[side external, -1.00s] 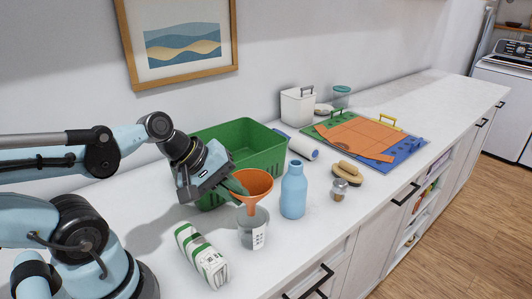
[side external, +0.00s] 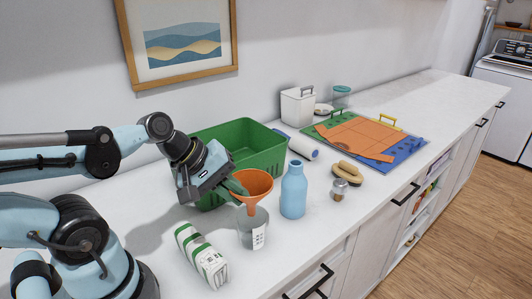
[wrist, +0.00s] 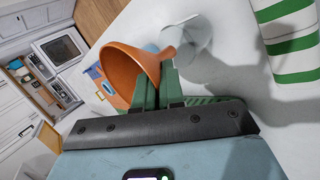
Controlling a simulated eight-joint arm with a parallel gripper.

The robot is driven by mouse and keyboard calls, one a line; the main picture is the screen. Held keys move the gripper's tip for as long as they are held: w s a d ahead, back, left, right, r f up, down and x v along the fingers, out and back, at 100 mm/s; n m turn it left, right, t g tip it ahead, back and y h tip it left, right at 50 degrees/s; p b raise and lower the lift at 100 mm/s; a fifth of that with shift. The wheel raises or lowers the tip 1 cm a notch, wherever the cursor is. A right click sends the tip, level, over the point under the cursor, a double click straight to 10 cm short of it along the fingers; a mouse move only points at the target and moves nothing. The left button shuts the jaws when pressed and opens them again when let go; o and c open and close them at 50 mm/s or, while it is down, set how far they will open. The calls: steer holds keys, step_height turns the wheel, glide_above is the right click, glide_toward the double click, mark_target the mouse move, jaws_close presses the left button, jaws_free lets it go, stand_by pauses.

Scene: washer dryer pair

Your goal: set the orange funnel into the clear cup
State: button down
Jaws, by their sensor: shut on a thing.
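The orange funnel (side external: 256,185) is upright, wide mouth up, right over the clear cup (side external: 253,238) in the side view. Its spout points down at the cup's opening; I cannot tell how far it reaches in or whether it touches the rim. The cup stands on the counter with a white label on its side. My gripper (side external: 237,185), with green fingers, is shut on the funnel's side from the left. In the wrist view, the fingers (wrist: 167,82) hold the funnel (wrist: 130,72), whose spout overlaps the cup (wrist: 193,42).
A blue bottle (side external: 293,191) stands close right of the cup. A green-striped white carton (side external: 202,256) is at its front left. A green basket (side external: 262,149) is behind. A brush (side external: 348,172) and small jar (side external: 339,190) are farther right. Bare counter lies between these.

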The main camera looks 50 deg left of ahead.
steer(key=shift+f, duration=2.75)
steer(key=c, duration=1.2)
jaws_free()
steer(key=shift+o, duration=0.2)
steer(key=shift+r, duration=2.75)
steer(key=r, duration=0.6)
steer(key=shift+w+d+r, duration=0.2)
steer(key=shift+w+r, duration=0.05)
steer(key=shift+r, duration=0.15)
steer(key=w+d+r, duration=0.7)
steer(key=r, duration=0.1)
steer(key=m+y, duration=0.2)
steer(key=m, duration=0.5)
glide_above(249, 186)
steer(key=w+d, duration=0.1)
steer(key=d, duration=0.3)
step_height(249, 186, down, 7)
steer(key=shift+a+r, duration=0.1)
steer(key=s+a+f+m, duration=0.1)
steer(key=f+m, duration=0.1)
steer(key=s+a+f+m, duration=0.1)
steer(key=f+m, duration=0.1)
steer(key=s+a+f+m, duration=0.1)
steer(key=f+m, duration=0.1)
steer(key=shift+a+y, duration=0.4)
